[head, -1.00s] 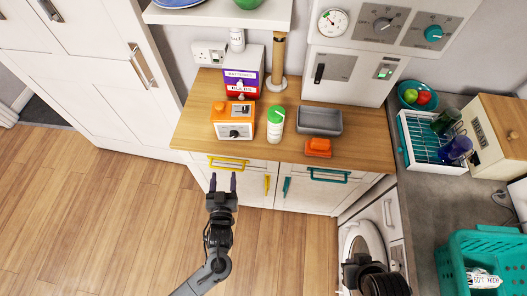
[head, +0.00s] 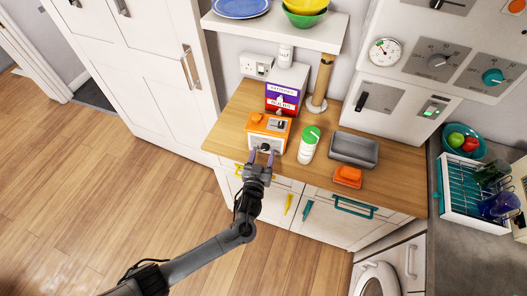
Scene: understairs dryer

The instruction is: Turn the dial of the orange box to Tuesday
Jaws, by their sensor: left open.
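The orange box (head: 268,125) stands on the wooden counter, with a slider-like part on its top and a pale front panel. The dark dial (head: 265,147) shows on that front panel, just beyond my left fingertips; its markings are too small to read. My left gripper (head: 262,157) is open and empty, its two dark fingers pointing at the front of the box. I cannot tell whether the fingers touch the dial. My right gripper does not show.
A white bottle with a green lid (head: 309,145) stands close to the right of the box. A purple and red carton (head: 282,98) is behind it. A grey tray (head: 353,150) and a small orange item (head: 348,176) are further right. A shelf (head: 325,35) overhangs the back.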

